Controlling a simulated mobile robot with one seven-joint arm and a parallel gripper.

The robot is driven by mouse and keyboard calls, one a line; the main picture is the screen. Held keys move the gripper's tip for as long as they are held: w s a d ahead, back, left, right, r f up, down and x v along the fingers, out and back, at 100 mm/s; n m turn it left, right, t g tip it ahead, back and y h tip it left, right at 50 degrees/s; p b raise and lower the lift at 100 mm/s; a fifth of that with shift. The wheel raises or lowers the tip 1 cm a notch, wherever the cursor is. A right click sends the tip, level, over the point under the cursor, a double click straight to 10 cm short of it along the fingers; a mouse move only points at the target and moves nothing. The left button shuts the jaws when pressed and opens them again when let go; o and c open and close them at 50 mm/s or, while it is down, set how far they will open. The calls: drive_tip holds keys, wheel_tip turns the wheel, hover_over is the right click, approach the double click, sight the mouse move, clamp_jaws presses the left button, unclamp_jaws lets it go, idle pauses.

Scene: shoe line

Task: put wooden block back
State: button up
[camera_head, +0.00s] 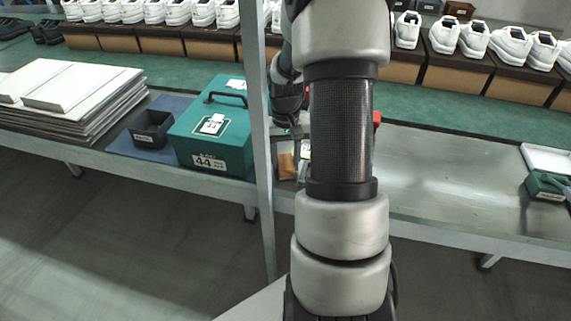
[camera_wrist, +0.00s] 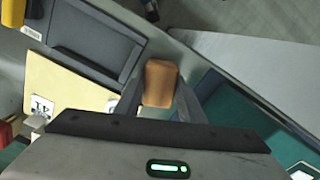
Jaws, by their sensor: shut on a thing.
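The wooden block (camera_wrist: 160,83) is a small brown piece with rounded edges, seen in the wrist view. My gripper (camera_wrist: 160,98) is shut on it, with one dark finger on each side. In the head view my gripper (camera_head: 291,128) points down over the bench, just right of a grey upright post. A brown patch shows below it there, partly hidden; I cannot tell if it is the block. Whether the block touches a surface is not clear.
A dark grey tray (camera_wrist: 95,40) and a cream board (camera_wrist: 68,90) lie beside the block. A green case marked 44 (camera_head: 213,130) and a small dark bin (camera_head: 152,130) stand left of the post (camera_head: 261,150). The metal bench (camera_head: 450,180) at right is mostly clear.

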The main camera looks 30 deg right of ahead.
sight(286, 161)
drive_tip(key=shift+f, duration=0.2)
drive_tip(key=o, duration=0.6)
drive_tip(key=shift+r, duration=0.1)
drive_tip(key=shift+o, duration=0.2)
wheel_tip(286, 161, up, 12)
drive_tip(key=p, duration=0.3)
drive_tip(key=shift+r, duration=0.2)
